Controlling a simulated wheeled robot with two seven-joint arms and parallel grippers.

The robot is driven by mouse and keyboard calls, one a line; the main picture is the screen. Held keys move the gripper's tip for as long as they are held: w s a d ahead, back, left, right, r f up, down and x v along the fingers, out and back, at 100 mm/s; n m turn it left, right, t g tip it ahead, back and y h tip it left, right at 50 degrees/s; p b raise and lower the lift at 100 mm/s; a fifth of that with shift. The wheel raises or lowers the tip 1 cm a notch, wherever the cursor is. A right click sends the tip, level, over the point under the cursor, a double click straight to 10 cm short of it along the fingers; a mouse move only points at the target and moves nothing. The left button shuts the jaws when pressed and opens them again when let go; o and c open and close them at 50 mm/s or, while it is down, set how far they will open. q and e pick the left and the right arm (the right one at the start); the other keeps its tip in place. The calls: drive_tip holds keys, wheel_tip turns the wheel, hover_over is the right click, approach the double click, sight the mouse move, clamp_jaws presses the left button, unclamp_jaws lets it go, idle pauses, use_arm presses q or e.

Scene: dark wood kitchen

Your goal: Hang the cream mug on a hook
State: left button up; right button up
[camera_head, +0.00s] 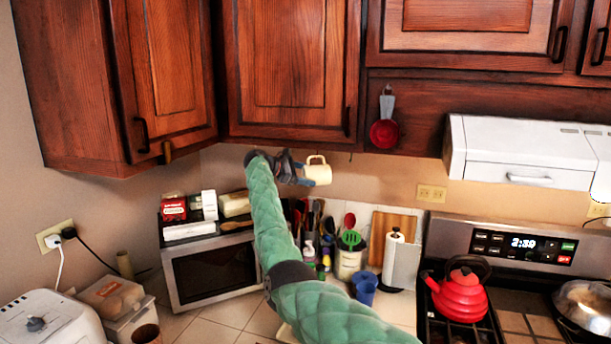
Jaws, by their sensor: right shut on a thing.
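The cream mug (321,174) is held up just below the lower edge of the middle wall cabinet. Any hook directly above the mug cannot be made out. My left gripper is out of view.
A red measuring cup (384,133) hangs right of the cabinet. Below stand a microwave (215,268), a utensil crock (349,262), a blue cup (365,288) and a paper towel roll (393,258). A red kettle (461,297) is on the stove. The wall cabinet (290,70) is close above the gripper.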

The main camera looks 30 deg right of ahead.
idle(0.4)
drive_tip(key=o, duration=1.3)
drive_tip(key=shift+c, duration=0.2)
drive_tip(key=shift+a, duration=0.1)
